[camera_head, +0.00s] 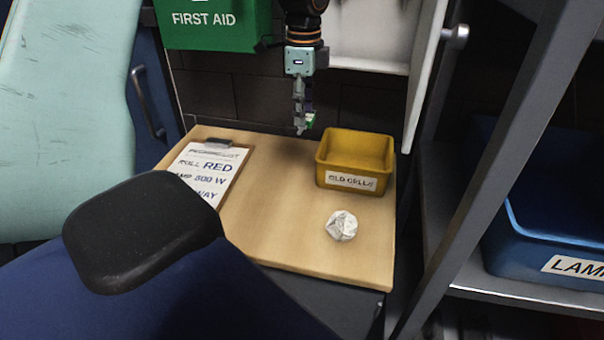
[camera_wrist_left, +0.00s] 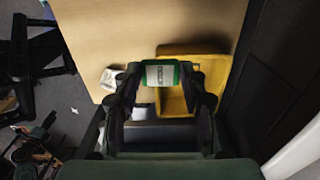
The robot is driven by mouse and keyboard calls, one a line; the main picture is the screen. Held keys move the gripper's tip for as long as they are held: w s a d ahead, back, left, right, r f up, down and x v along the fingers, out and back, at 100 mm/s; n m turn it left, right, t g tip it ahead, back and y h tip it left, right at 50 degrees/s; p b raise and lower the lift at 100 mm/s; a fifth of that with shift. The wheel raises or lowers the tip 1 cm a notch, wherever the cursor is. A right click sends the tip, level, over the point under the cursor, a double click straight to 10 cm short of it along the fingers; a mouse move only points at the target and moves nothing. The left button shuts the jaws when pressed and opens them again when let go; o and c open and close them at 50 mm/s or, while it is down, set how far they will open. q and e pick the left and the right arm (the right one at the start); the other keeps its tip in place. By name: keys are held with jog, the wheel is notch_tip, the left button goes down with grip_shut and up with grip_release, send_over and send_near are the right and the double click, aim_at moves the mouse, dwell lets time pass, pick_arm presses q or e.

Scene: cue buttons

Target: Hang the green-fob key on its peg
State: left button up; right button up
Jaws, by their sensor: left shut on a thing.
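My left gripper (camera_head: 303,120) hangs down from the top of the head view, above the back of the wooden table. It is shut on the green-fob key (camera_head: 311,119), of which only a small bit of green and white shows there. In the left wrist view the green fob (camera_wrist_left: 160,66) with a pale label sits between the fingers of the left gripper (camera_wrist_left: 160,80). The metal part of the key cannot be made out. No peg can be made out. My right gripper is not in view.
A white open cabinet (camera_head: 372,32) is right of my left arm, a green first aid box (camera_head: 212,30) left. The table (camera_head: 270,215) holds a clipboard (camera_head: 212,168), yellow bin (camera_head: 340,178) and crumpled paper (camera_head: 341,226). A chair armrest (camera_head: 140,235) stands in front.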

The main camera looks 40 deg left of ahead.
pick_arm(q)
jog(key=shift+w+f, duration=0.15)
jog(key=shift+w, duration=0.05)
jog(key=shift+d+f, duration=0.1)
jog(key=shift+f, duration=0.15)
notch_tip(320, 180, down, 5)
send_over(305, 183)
jog(key=f, duration=0.6)
jog(key=shift+w+a+f+b, duration=0.2)
jog(key=shift+f+b, duration=0.1)
jog(key=shift+f, duration=0.05)
jog(key=shift+s+d+f, duration=0.15)
jog(key=shift+f, duration=0.25)
notch_tip(305, 183, down, 4)
jog(key=shift+f+p, duration=0.1)
jog(key=shift+p, duration=0.2)
jog(key=shift+f, duration=0.1)
jog(key=o, duration=1.1)
jog(key=shift+s, duration=0.15)
jog(key=shift+c, duration=0.2)
jog(key=o, duration=0.3)
